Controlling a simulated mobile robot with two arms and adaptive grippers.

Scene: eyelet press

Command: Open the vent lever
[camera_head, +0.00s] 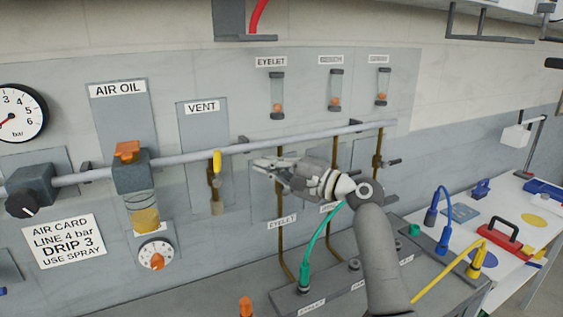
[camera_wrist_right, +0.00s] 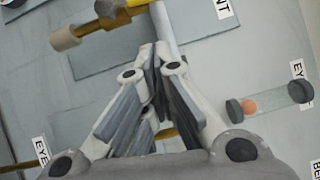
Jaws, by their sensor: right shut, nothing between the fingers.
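The vent lever (camera_head: 217,162) is a short yellow handle, roughly upright, at the pipe below the VENT label (camera_head: 201,106). Its brass valve body (camera_head: 214,185) hangs under it. In the right wrist view the yellow lever (camera_wrist_right: 138,3) is cut off by the top edge, with the brass valve (camera_wrist_right: 100,25) beside it. My right gripper (camera_head: 262,164) is shut and empty, to the right of the lever and apart from it, just below the pipe. Its closed fingers (camera_wrist_right: 154,62) also show in the right wrist view. My left gripper is not in view.
A grey pipe (camera_head: 265,142) runs along the wall panel. Left of the vent stand the air oil unit (camera_head: 132,174), a dial (camera_head: 156,254) and a pressure gauge (camera_head: 17,113). The wall around the vent is clear.

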